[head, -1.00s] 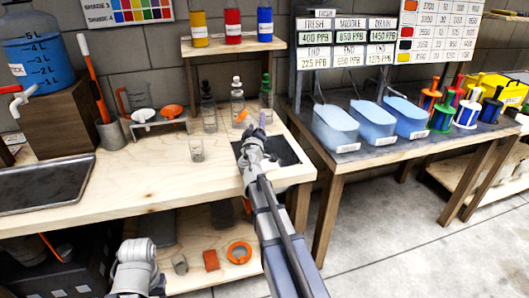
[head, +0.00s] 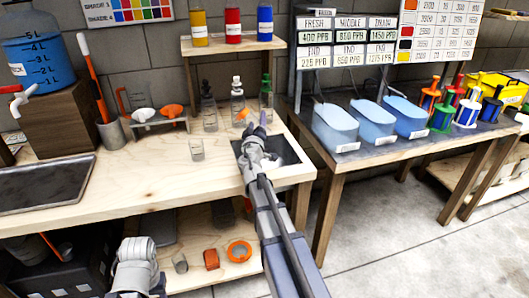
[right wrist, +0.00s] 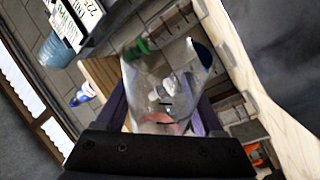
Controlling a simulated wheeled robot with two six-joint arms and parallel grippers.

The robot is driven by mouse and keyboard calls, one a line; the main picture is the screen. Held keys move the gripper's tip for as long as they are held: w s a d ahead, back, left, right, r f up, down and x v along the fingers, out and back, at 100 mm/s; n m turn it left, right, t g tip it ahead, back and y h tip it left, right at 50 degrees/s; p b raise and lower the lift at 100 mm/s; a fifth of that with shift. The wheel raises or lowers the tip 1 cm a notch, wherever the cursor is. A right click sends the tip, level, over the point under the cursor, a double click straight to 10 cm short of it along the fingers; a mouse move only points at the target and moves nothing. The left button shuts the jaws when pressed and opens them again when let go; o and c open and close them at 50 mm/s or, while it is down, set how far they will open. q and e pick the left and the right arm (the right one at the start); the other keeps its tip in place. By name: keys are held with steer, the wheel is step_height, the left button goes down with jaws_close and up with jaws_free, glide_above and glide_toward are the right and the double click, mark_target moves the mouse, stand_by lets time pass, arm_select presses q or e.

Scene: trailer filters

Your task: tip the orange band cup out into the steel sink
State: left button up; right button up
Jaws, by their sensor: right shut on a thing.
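My right gripper (head: 258,129) is over the steel sink (head: 285,148), a dark square basin set in the right end of the wooden bench. In the right wrist view it is shut on a clear cup (right wrist: 165,88), held between its purple fingers. The cup looks strongly tilted in that rolled view. A pinkish-orange tint shows low on it, but I cannot make out a clear band or its contents. In the head view the gripper mostly hides the cup. My left arm shows at the bottom left; its fingers are out of frame.
Another clear cup (head: 197,150) stands on the bench left of the sink. Several bottles, such as the green-capped one (head: 266,97), stand behind it. A dark tray (head: 45,185) lies at the left. Blue tubs (head: 336,127) stand on the table to the right.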

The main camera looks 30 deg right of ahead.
steer(key=f+n, duration=0.1)
steer(key=w+a+f+n+b, duration=0.1)
steer(key=n, duration=0.1)
steer(key=shift+f+y, duration=0.2)
steer(key=shift+y, duration=0.1)
steer(key=shift+a+g, duration=0.1)
steer(key=shift+g, duration=0.2)
